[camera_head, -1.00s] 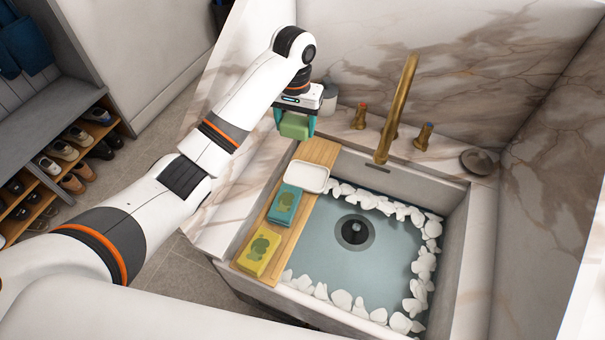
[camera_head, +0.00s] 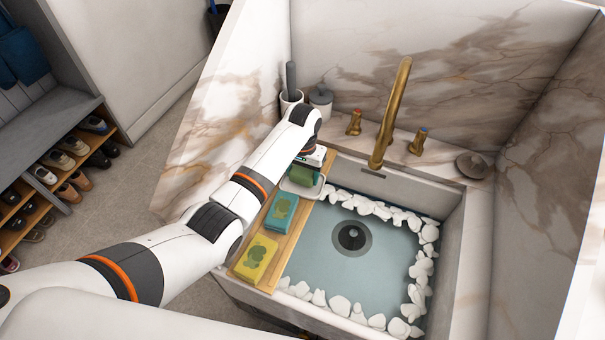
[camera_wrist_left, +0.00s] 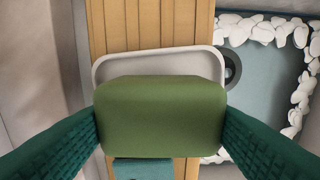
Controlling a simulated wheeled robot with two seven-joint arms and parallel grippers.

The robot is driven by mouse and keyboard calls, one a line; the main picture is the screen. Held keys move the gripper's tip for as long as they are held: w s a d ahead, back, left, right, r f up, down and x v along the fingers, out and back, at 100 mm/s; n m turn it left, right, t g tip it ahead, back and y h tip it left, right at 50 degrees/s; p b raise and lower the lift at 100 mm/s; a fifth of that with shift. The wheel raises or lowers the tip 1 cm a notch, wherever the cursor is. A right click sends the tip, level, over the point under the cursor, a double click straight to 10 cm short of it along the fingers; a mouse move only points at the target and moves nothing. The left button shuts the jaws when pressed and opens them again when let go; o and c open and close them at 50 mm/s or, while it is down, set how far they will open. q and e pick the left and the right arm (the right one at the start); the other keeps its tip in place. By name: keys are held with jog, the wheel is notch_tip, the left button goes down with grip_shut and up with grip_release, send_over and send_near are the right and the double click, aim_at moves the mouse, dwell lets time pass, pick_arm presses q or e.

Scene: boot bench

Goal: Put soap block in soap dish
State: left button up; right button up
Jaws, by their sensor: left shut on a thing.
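The green soap block (camera_head: 304,174) is held by my left gripper (camera_head: 303,178), which is shut on it. In the left wrist view the soap block (camera_wrist_left: 160,117) sits between the two green fingers and hides most of the white soap dish (camera_wrist_left: 158,57). The dish's far rim and sides show around the block. In the head view the white soap dish (camera_head: 290,189) lies on the wooden board, under the gripper. The block is over or within the dish; I cannot tell whether it touches the bottom. My right gripper is not in view.
The wooden board (camera_head: 289,244) spans the sink's left side. A teal sponge (camera_head: 281,211) and a yellow sponge (camera_head: 257,257) lie on it. White pebbles (camera_head: 340,305) ring the sink. A brass tap (camera_head: 391,113) stands behind. A lidded jar (camera_head: 321,104) and a brush holder (camera_head: 290,101) stand at the back.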

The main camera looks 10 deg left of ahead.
aim_at(303, 171)
pick_arm(q)
jog(key=shift+f, duration=0.6)
jog(key=shift+f, duration=0.2)
jog(key=o, duration=1.1)
jog(key=shift+c, duration=0.2)
notch_tip(303, 171, up, 12)
jog(key=shift+r, duration=0.25)
